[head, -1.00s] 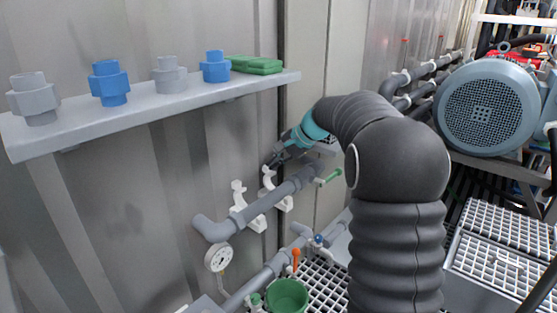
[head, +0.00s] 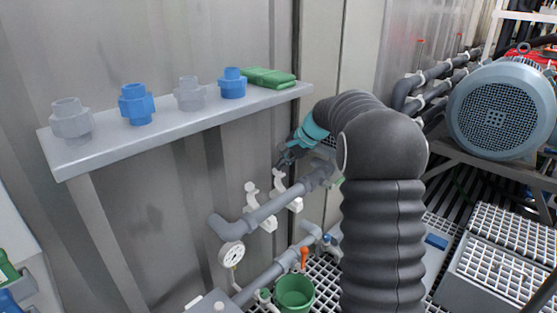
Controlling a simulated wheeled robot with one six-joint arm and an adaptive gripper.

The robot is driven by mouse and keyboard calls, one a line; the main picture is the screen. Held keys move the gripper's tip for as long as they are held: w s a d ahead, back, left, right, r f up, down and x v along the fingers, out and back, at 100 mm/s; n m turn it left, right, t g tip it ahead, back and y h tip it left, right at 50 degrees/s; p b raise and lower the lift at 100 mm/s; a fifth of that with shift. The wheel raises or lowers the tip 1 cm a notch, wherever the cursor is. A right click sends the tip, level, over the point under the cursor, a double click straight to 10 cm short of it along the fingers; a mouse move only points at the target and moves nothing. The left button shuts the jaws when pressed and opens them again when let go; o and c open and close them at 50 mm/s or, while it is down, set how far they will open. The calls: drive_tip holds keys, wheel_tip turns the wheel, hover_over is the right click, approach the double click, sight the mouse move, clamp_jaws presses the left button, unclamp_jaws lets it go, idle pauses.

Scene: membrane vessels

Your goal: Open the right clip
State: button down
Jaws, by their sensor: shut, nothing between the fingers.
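Two white clips hold a grey pipe (head: 255,217) against the metal wall. The right clip (head: 289,190) has its white lever raised; the left clip (head: 260,206) also has a raised upper part. My gripper (head: 281,163), dark with a teal band behind it, is shut and empty. Its tips are just above the top of the right clip; I cannot tell whether they touch it. The right end of the pipe is partly hidden by my arm.
A grey shelf (head: 190,119) above carries grey and blue fittings and green pieces (head: 268,77). Below are a pressure gauge (head: 231,255), an orange-handled valve (head: 304,256) and a green bucket (head: 294,293). A large blue-grey motor (head: 502,110) stands at the right.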

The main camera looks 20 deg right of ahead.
drive_tip(key=shift+s, duration=0.1)
idle(0.3)
drive_tip(key=shift+s+d+b, duration=0.3)
drive_tip(key=shift+s+d, duration=0.05)
drive_tip(key=shift+s, duration=0.2)
drive_tip(key=shift+d+r, duration=0.1)
drive_tip(key=shift+r, duration=0.2)
drive_tip(key=p+v, duration=0.3)
drive_tip(key=v, duration=1)
drive_tip(key=s+f+n+g+h, duration=0.1)
drive_tip(key=s+f+n+h, duration=0.15)
drive_tip(key=s+f, duration=0.45)
drive_tip(key=s+a+n+t+h, duration=0.1)
drive_tip(key=s+a+n, duration=0.3)
drive_tip(key=s, duration=1)
drive_tip(key=s+a+n+t+h, duration=0.1)
drive_tip(key=s+a+n, duration=0.3)
drive_tip(key=s+a, duration=0.4)
drive_tip(key=shift+s+a+r+n+h, duration=0.15)
drive_tip(key=shift+s+r+n+h, duration=0.25)
drive_tip(key=shift+s, duration=3.4)
